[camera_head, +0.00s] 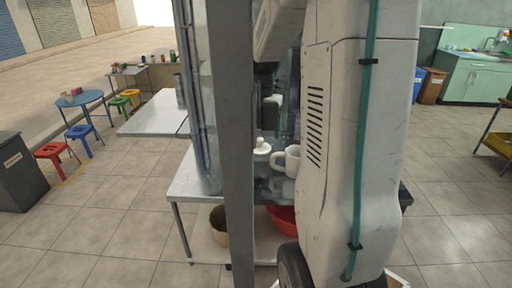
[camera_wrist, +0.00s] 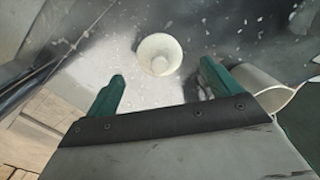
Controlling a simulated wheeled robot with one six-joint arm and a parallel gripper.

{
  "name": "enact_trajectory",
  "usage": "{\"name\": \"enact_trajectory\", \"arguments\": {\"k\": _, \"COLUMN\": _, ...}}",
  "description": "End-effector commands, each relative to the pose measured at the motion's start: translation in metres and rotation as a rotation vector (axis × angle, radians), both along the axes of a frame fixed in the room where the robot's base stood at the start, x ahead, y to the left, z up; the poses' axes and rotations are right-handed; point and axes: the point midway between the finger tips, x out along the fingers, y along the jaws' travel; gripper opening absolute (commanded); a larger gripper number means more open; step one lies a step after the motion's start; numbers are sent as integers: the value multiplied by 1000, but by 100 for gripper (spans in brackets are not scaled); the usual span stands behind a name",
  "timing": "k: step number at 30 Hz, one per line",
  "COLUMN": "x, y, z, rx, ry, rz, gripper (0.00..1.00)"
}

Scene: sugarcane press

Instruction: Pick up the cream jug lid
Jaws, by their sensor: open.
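The cream jug lid (camera_wrist: 160,52) is a small round cream piece with a knob on top. In the wrist view it lies on the grey metal surface, beyond and between my two green fingertips. In the head view the lid (camera_head: 262,146) sits on the table, just left of a cream jug (camera_head: 288,160). My gripper (camera_wrist: 160,85) is open with nothing between its fingers. In the head view my gripper (camera_head: 272,105) is above the lid and partly hidden by my arm. Part of the jug (camera_wrist: 270,88) shows at the right in the wrist view.
The lid and jug stand on a metal table (camera_head: 190,180) beside a tall metal machine panel (camera_head: 203,110). The jug is close on the lid's right. Below are a red basin (camera_head: 284,218) and a brown pot (camera_head: 218,222). Another table (camera_head: 155,115) stands to the left.

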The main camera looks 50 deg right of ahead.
Motion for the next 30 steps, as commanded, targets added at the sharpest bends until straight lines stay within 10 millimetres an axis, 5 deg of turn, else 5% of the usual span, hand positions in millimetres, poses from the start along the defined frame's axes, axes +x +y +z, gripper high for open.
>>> {"name": "enact_trajectory", "arguments": {"k": 9, "x": 1, "y": 3, "z": -44, "rx": 0, "ry": 2, "rz": 0, "gripper": 89}}
{"name": "enact_trajectory", "arguments": {"k": 18, "x": 1, "y": 3, "z": -49, "rx": -1, "ry": 0, "rz": 0, "gripper": 89}}
{"name": "enact_trajectory", "arguments": {"k": 23, "x": 1, "y": 4, "z": -49, "rx": -1, "ry": 0, "rz": 0, "gripper": 45}}
{"name": "enact_trajectory", "arguments": {"k": 30, "x": 1, "y": 3, "z": -49, "rx": -1, "ry": 0, "rz": 0, "gripper": 42}}
